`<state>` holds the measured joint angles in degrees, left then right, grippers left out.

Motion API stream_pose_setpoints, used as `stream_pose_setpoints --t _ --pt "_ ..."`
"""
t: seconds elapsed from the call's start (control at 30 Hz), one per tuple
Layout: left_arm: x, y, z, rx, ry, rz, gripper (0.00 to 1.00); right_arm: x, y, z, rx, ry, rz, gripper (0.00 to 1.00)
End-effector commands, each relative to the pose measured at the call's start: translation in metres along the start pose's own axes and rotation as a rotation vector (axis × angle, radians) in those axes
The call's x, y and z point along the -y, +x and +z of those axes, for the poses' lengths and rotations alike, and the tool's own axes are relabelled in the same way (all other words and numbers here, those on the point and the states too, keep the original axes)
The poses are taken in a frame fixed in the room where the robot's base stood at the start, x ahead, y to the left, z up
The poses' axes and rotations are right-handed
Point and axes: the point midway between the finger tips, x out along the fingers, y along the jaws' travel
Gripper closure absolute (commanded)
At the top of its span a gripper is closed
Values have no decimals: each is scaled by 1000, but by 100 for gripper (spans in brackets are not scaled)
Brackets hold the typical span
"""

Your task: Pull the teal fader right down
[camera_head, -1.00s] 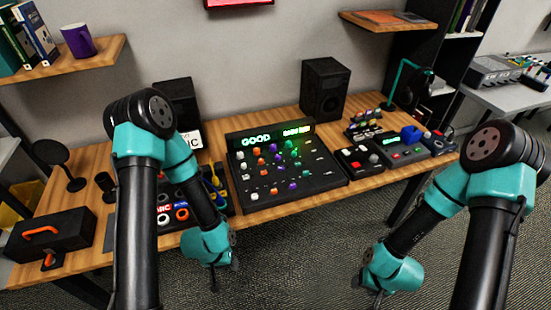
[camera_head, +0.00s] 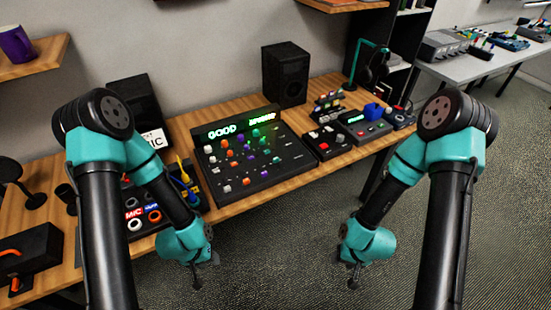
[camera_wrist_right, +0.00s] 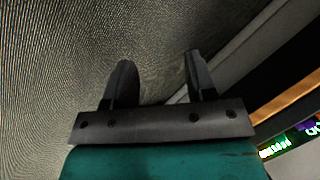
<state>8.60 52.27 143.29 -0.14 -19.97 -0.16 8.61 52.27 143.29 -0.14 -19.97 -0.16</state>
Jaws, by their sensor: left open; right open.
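The black mixing console (camera_head: 271,184) stands on the wooden desk, with a lit green display and several small coloured caps. I cannot tell which cap is the teal fader; they are too small here. My left gripper (camera_head: 197,279) is open and empty, hanging in front of the desk edge, apart from the console. My right gripper (camera_head: 353,279) is open and empty over the floor, to the right of and in front of the console. In the right wrist view my right gripper (camera_wrist_right: 160,78) has its two fingers apart with only carpet between them.
A speaker (camera_head: 285,75) stands behind the console. Small button boxes (camera_head: 327,142) are to its right, a tray of cables and labels (camera_head: 144,216) to its left. A headphone stand (camera_head: 366,62) is at the back right. The carpet before the desk is clear.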

Motion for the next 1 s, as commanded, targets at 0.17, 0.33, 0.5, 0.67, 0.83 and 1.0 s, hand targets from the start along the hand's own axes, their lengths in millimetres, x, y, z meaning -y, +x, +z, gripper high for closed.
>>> stream_pose_setpoints --t 0.17,0.33,0.5,0.67,0.83,1.0 --pt "0 0 0 0 0 0 57 3 2 -6 1 -9 -2 49" --pt "0 0 0 0 0 0 57 21 10 -43 16 -71 -10 49" --pt "0 0 0 0 0 0 57 62 16 -110 47 -188 -9 49" --pt "0 0 0 0 0 0 57 110 9 -174 81 -306 16 49" --pt "0 0 0 0 0 0 57 168 -14 -234 109 -424 67 49" --pt "0 0 0 0 0 0 57 232 -52 -283 127 -523 140 49"
